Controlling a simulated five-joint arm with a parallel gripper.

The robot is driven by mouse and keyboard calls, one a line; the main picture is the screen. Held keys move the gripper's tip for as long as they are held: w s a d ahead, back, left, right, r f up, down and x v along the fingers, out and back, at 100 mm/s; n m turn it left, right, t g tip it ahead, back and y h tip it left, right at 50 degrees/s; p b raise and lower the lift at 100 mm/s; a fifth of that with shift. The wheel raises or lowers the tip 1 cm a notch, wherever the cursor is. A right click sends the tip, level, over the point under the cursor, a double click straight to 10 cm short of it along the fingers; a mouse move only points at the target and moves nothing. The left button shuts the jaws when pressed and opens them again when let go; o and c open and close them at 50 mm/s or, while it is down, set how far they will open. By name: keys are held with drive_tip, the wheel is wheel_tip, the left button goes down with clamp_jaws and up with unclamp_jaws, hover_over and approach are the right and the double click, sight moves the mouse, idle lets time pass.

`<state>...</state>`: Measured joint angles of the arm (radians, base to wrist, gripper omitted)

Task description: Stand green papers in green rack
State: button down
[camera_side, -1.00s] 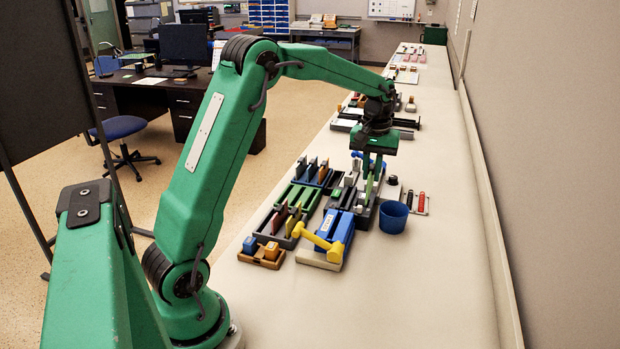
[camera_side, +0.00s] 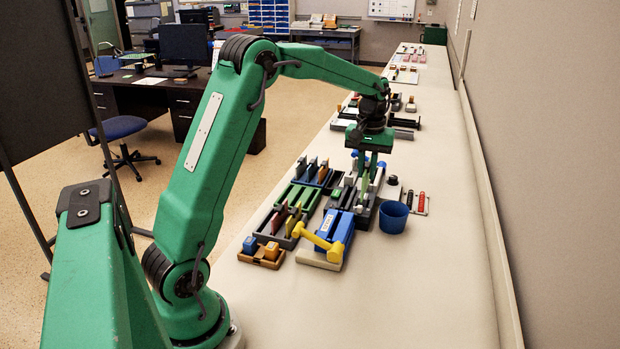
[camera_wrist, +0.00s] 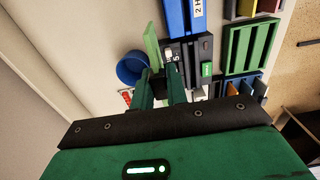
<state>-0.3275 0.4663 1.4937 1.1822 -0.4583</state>
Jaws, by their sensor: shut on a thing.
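My gripper (camera_wrist: 161,88) is shut on a light green paper (camera_wrist: 152,45), held upright between the fingertips; it also shows in the wrist view beside a dark grey holder (camera_wrist: 206,46). In the side view my gripper (camera_side: 366,178) is low over that holder, and the fingers hide part of the paper. I cannot tell whether the paper's lower edge touches the holder. The green rack (camera_side: 284,192) stands left of the gripper in the side view, with green upright pieces in it. It shows at the upper right of the wrist view (camera_wrist: 251,46).
A blue cup (camera_side: 393,217) stands close to the gripper's right. A blue stamp-like device with a yellow handle (camera_side: 323,243) is in front. A dark rack with blue and orange papers (camera_side: 318,172) is behind the green rack. Bare counter (camera_side: 430,270) lies to the right.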

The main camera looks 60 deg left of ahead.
drive_tip(key=s+a+f, duration=0.2)
drive_tip(key=s+a, duration=0.3)
drive_tip(key=a, duration=0.5)
drive_tip(key=s+a+f, duration=0.2)
drive_tip(key=s+a, duration=0.3)
drive_tip(key=a, duration=0.5)
drive_tip(key=shift+f, duration=0.15)
drive_tip(key=shift+w+f, duration=0.1)
drive_tip(key=shift+f, duration=0.1)
drive_tip(key=shift+f, duration=3.95)
drive_tip(key=c, duration=1.3)
unclamp_jaws()
